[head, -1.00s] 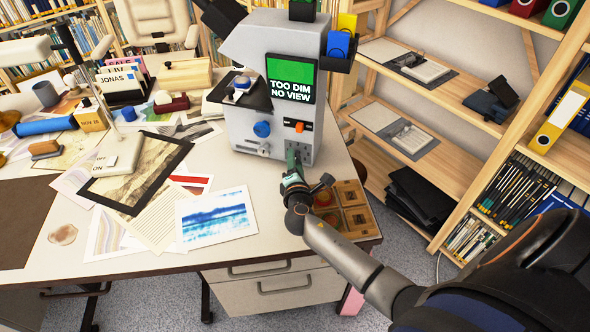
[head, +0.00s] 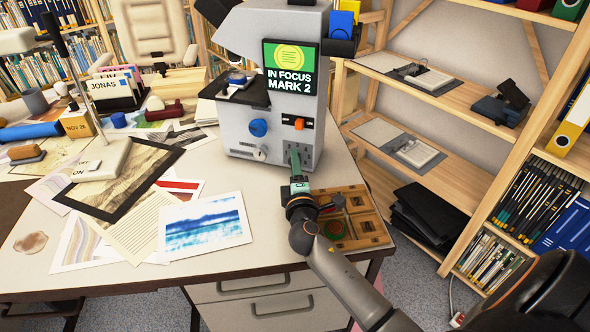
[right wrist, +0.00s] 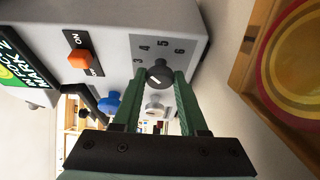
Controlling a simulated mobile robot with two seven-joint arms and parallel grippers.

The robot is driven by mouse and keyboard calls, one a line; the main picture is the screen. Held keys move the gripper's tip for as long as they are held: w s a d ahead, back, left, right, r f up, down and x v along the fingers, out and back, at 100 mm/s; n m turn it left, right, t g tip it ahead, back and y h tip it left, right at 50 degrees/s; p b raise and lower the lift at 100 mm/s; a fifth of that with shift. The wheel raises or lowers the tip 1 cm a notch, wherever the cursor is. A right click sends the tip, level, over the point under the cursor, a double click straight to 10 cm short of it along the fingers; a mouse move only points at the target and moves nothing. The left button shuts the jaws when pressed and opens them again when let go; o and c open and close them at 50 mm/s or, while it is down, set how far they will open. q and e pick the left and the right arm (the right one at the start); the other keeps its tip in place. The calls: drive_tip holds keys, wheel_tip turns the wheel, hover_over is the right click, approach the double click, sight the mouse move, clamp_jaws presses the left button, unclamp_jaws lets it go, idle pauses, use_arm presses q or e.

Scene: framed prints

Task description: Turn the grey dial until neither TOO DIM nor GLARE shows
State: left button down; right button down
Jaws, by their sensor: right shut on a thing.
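A grey machine (head: 236,125) stands on the desk. Its screen (head: 290,70) reads IN FOCUS MARK 2, with a yellow disc on green; neither TOO DIM nor GLARE shows. My right gripper (head: 294,160) reaches its lower front. In the right wrist view, its green fingers (right wrist: 164,84) are shut on a dark grey dial (right wrist: 159,72) with a white pointer line, beside a scale with 3, 4, 5 and 6. In the head view the gripper mostly hides this dial. My left gripper is not in view.
A blue knob (head: 258,128), a lighter knob (head: 260,153) and an orange ON switch (head: 299,124) sit close to the dial. A wooden tray (head: 366,226) lies beside my right gripper. Prints (head: 205,226) cover the desk's left part. Shelves stand right.

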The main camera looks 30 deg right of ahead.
drive_tip(key=shift+c, duration=2.3)
unclamp_jaws()
drive_tip(key=v, duration=1.1)
drive_tip(key=shift+s+f, duration=0.1)
drive_tip(key=shift+f, duration=0.05)
drive_tip(key=shift+s+a, duration=0.4)
drive_tip(key=shift+s, duration=0.2)
